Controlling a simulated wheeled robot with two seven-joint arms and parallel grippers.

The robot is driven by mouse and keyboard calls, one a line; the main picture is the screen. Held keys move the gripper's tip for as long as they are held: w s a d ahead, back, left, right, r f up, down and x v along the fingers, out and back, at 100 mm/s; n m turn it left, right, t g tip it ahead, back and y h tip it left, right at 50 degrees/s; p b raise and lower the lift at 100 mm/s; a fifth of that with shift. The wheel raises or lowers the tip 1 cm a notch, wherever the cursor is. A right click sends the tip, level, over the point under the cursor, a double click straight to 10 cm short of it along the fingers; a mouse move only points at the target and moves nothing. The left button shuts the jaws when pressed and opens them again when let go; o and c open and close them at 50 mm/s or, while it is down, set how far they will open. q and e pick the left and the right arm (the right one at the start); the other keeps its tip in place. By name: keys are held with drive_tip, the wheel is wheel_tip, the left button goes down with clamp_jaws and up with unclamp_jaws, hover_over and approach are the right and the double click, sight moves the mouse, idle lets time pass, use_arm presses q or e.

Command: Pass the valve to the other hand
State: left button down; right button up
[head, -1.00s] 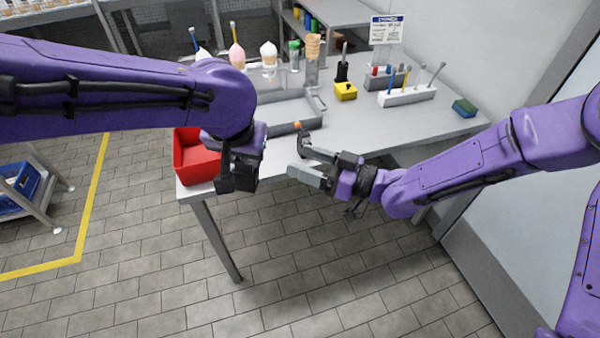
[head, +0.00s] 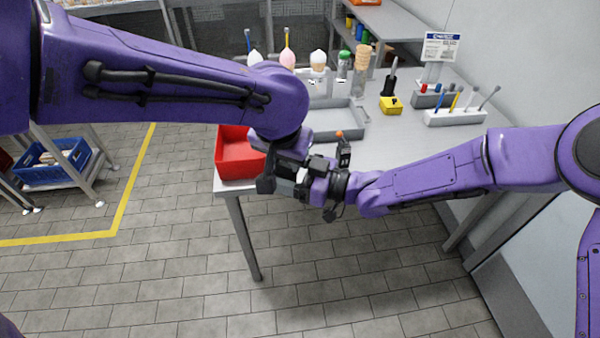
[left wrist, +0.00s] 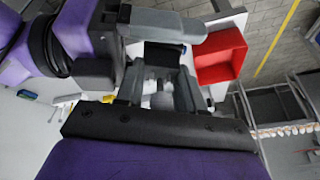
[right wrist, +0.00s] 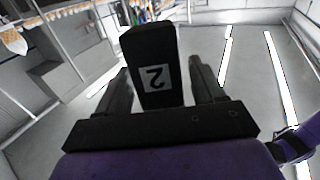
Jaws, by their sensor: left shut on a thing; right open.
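My left gripper (head: 284,178) hangs beside the red bin at the table's front edge. It is shut on the valve, whose greyish part (left wrist: 161,101) shows only in small part between its fingers in the left wrist view. The valve cannot be made out in the head view. My right gripper (head: 303,180) comes in from the right and meets the left one there. It is open, its fingers apart in the right wrist view (right wrist: 160,85). Contact with the valve is hidden.
The red bin (head: 232,166) is close behind and left of the grippers. A grey tray (head: 345,121), a yellow block (head: 391,106) and a tool rack (head: 455,117) stand on the table. The floor in front is free.

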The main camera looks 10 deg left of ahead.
drive_tip(key=shift+a, duration=0.1)
drive_tip(key=c, duration=1.1)
use_arm(q)
drive_tip(key=c, duration=0.6)
unclamp_jaws()
drive_tip(key=shift+r, duration=0.1)
